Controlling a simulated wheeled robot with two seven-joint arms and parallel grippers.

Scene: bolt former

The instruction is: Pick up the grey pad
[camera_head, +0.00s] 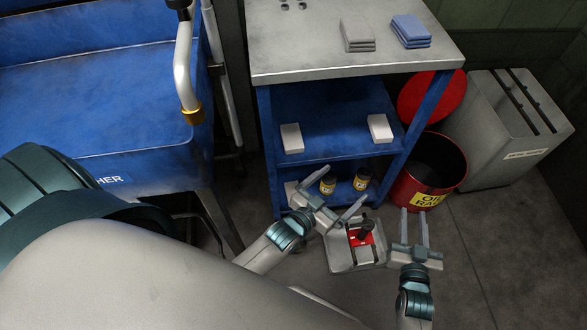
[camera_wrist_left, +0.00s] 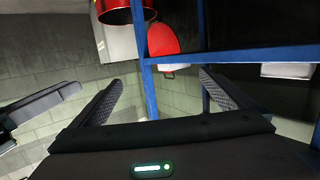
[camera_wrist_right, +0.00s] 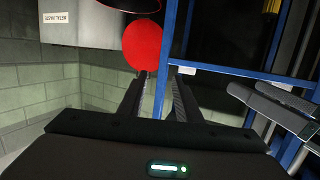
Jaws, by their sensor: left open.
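My left gripper (camera_head: 345,184) is open and empty, low in front of the bench and well below the pads. Its spread fingers also show in the left wrist view (camera_wrist_left: 165,95). My right gripper (camera_head: 407,214) is open and empty, in front of the red bin. Its two fingers show apart in the right wrist view (camera_wrist_right: 157,95). Neither wrist view shows the grey pads.
The bench top (camera_head: 300,55) has free room in front of the pads. White blocks (camera_head: 291,138) (camera_head: 380,128) lie on the blue shelf, with yellow-labelled jars (camera_head: 327,186) below. A red bin (camera_head: 436,170) and grey cabinet (camera_head: 505,130) stand right. A blue machine (camera_head: 90,110) stands left.

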